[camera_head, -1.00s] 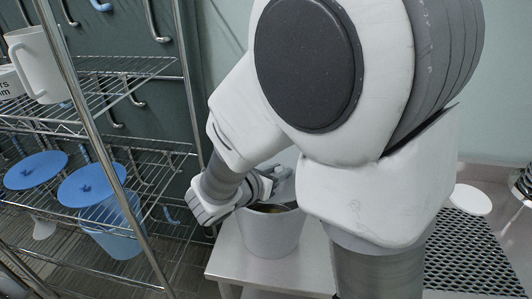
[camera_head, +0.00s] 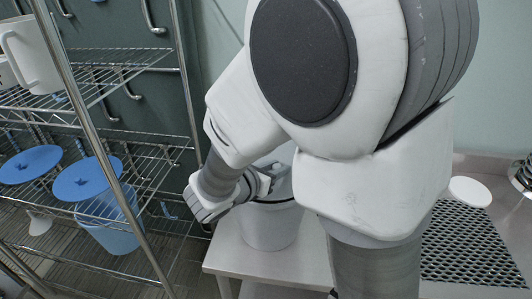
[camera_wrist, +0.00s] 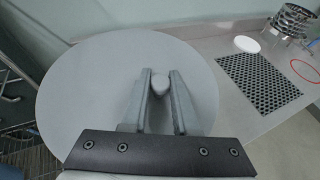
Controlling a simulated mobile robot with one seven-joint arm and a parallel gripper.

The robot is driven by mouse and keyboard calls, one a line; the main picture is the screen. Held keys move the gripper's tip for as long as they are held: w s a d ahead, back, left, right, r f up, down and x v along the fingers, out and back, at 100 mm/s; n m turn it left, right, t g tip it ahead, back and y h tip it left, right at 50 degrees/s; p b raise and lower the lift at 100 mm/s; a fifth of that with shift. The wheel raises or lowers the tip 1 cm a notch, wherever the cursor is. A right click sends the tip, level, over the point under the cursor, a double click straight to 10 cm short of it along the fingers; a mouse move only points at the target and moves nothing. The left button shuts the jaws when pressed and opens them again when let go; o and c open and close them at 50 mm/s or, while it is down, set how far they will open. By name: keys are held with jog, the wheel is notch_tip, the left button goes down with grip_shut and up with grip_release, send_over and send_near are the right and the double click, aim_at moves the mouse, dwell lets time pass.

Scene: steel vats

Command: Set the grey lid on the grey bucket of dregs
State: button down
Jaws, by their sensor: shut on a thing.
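The grey bucket (camera_head: 270,229) stands upright on a pale low table in the head view. My gripper (camera_wrist: 160,77) is shut on the knob of the grey lid (camera_wrist: 88,88), which shows as a wide round disc in the wrist view. In the head view my gripper (camera_head: 266,180) is at the bucket's top, partly hidden by my arm. The lid is over the bucket's mouth, with a thin dark line at the rim. I cannot tell whether it rests fully on the rim. The dregs are hidden.
A wire rack (camera_head: 95,150) on the left holds a white jug (camera_head: 35,58) and blue lids (camera_head: 88,179), with a blue bucket (camera_head: 112,236) below. On the right are a black perforated mat (camera_head: 468,245) and a white disc (camera_head: 470,191). The table (camera_head: 225,262) around the bucket looks clear.

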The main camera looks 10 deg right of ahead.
dwell(0.4)
jog(key=shift+f+b, duration=0.5)
jog(key=shift+f+b, duration=0.25)
jog(key=shift+b, duration=0.05)
dwell(0.4)
jog(key=c, duration=0.6)
grip_release()
jog(key=v, duration=1.7)
jog(key=shift+a+p, duration=0.25)
jog(key=shift+p, duration=0.2)
jog(key=shift+d+r, duration=0.1)
